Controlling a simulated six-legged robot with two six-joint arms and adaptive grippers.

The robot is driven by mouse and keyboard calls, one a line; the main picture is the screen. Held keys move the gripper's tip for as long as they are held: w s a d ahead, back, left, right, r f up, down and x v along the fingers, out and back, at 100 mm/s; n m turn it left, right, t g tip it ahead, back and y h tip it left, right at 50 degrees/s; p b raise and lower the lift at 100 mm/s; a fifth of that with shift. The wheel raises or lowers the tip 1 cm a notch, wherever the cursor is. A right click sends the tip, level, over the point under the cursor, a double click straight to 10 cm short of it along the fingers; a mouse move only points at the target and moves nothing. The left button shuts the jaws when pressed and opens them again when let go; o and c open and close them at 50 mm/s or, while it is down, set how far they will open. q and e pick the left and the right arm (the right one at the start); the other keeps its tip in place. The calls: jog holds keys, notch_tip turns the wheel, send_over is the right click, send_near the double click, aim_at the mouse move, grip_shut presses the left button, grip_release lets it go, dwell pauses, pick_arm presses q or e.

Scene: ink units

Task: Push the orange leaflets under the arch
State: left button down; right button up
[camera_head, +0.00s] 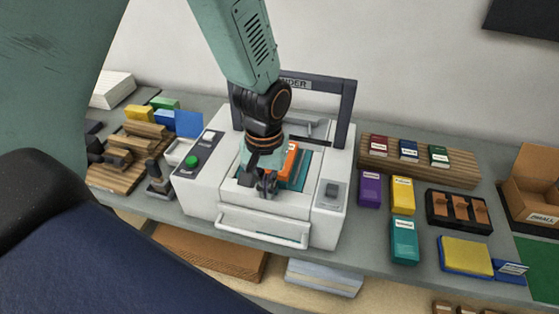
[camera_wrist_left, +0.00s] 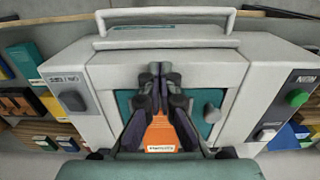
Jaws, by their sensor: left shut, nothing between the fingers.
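The orange leaflets (camera_head: 289,160) lie on the teal bed (camera_wrist_left: 130,104) of a white binding machine, partly hidden by my left gripper. They also show in the left wrist view (camera_wrist_left: 160,134), with a white label. The dark arch (camera_head: 346,112) stands over the back of the machine, behind my left arm; part of its lettering is covered. My left gripper (camera_head: 262,188) points down at the bed, on the front-handle side of the leaflets, its fingers shut and empty. It shows in the left wrist view (camera_wrist_left: 160,76) too. Contact with the leaflets is unclear. My right gripper is out of view.
The machine has a front handle (camera_head: 262,232), a green button (camera_head: 191,161) and a grey switch (camera_head: 332,192). Several coloured packs, a yellow pad (camera_head: 465,256) and a cardboard box (camera_head: 532,185) are on the right. Wooden blocks and a knob-topped tool crowd the left.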

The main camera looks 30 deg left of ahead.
pick_arm(q)
jog(key=shift+w+a+p, duration=0.15)
jog(key=shift+w+a, duration=0.05)
jog(key=shift+w, duration=0.65)
jog(key=shift+w+a+p, duration=0.1)
jog(key=shift+w+a, duration=0.05)
jog(key=shift+w, duration=0.75)
jog(key=shift+w+a+p, duration=0.15)
jog(key=shift+w+a, duration=0.05)
jog(key=shift+w, duration=0.65)
jog(key=shift+w+a, duration=0.25)
jog(key=shift+w, duration=0.7)
jog(key=shift+w+a, duration=0.2)
jog(key=shift+w, duration=0.75)
jog(key=shift+w+a, duration=0.25)
jog(key=shift+w, duration=0.7)
